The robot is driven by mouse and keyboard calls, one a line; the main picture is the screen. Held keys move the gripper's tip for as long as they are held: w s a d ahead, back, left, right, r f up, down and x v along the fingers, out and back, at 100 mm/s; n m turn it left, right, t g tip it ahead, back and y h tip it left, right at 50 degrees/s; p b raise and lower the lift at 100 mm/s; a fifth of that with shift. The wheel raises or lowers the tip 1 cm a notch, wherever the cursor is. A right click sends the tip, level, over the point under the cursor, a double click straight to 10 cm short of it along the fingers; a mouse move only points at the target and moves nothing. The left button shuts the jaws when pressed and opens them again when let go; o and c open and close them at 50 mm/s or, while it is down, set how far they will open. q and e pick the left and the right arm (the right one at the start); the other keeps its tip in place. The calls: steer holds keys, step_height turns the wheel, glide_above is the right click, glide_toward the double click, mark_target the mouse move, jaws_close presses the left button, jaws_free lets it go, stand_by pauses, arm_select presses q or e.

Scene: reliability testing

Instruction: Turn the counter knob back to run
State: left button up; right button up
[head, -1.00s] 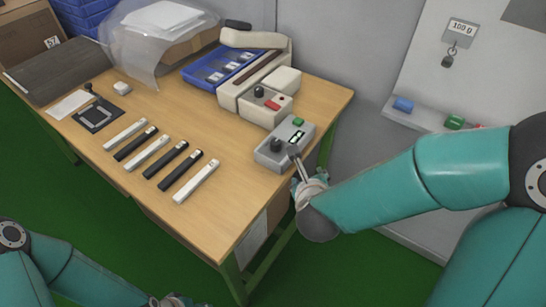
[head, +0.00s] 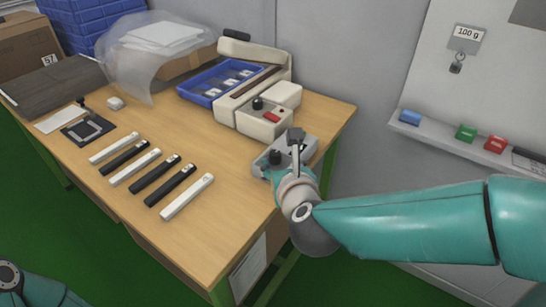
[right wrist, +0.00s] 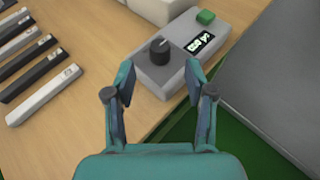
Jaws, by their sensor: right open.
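The counter is a grey box (head: 309,147) at the right edge of the table. Its black knob (head: 275,157) shows beside my right gripper (head: 284,156). In the right wrist view the knob (right wrist: 159,52) has a pale pointer line towards the upper right. The counter's lit display (right wrist: 200,43) and green button (right wrist: 205,17) show there too; my gripper hides them in the head view. My right gripper (right wrist: 160,72) is open, with its fingertips apart on either side of the knob's near end, not closed on it. My left gripper is out of view.
A cream device (head: 262,118) with its own black knob and red button stands just behind the counter. Several black and white bars (head: 186,196) lie to the left. A blue tray (head: 213,82) is farther back. The table's right edge is close to the counter.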

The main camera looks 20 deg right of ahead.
mark_target(276, 155)
steer(key=x, duration=0.7)
steer(key=shift+w, duration=0.25)
steer(key=shift+c, duration=0.4)
